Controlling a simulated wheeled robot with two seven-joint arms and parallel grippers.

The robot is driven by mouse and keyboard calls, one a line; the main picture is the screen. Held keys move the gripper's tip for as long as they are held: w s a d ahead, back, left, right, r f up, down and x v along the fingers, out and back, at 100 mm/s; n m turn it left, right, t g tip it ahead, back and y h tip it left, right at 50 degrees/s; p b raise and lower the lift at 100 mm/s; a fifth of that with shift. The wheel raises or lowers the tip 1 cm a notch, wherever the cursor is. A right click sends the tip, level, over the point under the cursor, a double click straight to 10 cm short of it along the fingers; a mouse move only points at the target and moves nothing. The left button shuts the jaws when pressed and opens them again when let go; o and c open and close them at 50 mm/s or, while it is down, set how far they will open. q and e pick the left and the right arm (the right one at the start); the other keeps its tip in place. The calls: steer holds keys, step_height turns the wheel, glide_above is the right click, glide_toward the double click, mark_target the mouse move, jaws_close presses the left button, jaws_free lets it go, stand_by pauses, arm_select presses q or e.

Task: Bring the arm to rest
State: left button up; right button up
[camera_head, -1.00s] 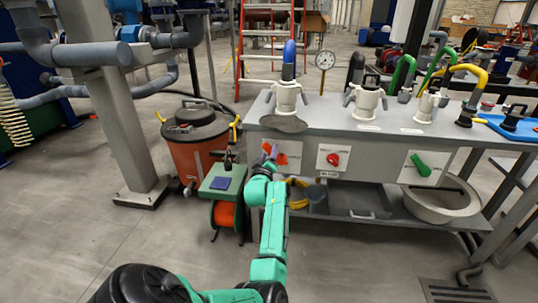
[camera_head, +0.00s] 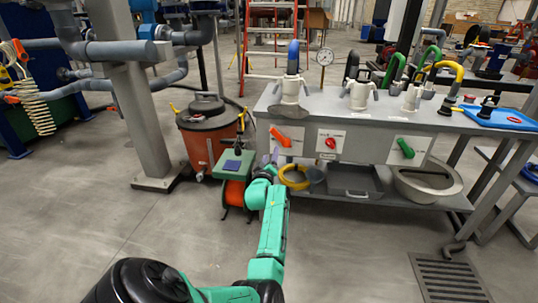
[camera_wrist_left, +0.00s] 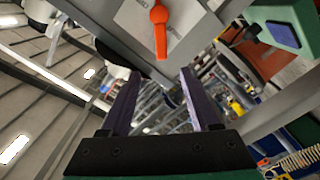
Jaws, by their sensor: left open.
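My left arm (camera_head: 272,225), green with dark joints, reaches forward from the bottom of the head view. Its gripper (camera_head: 274,157) is small there, in front of the bench's left end and below the orange handle (camera_head: 281,137). In the left wrist view the two purple-grey fingers (camera_wrist_left: 162,100) stand wide apart with nothing between them. The orange handle (camera_wrist_left: 159,25) shows beyond the fingers on a light plate, apart from them. My right gripper does not show.
The grey bench (camera_head: 360,128) carries valves with coloured hoses and a blue tray (camera_head: 497,117). A red-brown drum (camera_head: 207,135) and a green-orange reel (camera_head: 233,177) stand left of the gripper. A yellow hose coil (camera_head: 294,178) lies on the lower shelf. Floor in front is clear, with a grate (camera_head: 447,278).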

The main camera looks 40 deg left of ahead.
arm_select(q)
steer(key=shift+w+a+f, duration=0.15)
steer(key=shift+f, duration=0.1)
